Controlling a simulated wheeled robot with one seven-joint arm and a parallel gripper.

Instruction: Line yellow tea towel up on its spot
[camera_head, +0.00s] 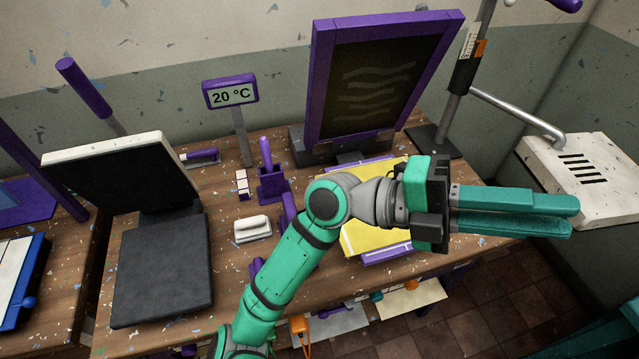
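The yellow tea towel (374,238) lies flat on the wooden workbench, in front of the hinged screen. My arm and wrist cross over it and hide its middle. A flat lilac piece (388,256) shows along its front edge; I cannot tell whether this is the marked spot. My gripper (574,217) points to the right, beyond the towel, above the bench's right end and the floor. Its two teal fingers lie close together and partly overlap in this view, so the gap is unclear. Nothing shows held in them.
The purple-framed hinged screen (378,78) stands behind the towel. A white block (252,229) and purple holder (271,184) are left of my arm. A black two-panel device (160,264) stands farther left. A grey post (463,85) and white vented box (580,170) are at right.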

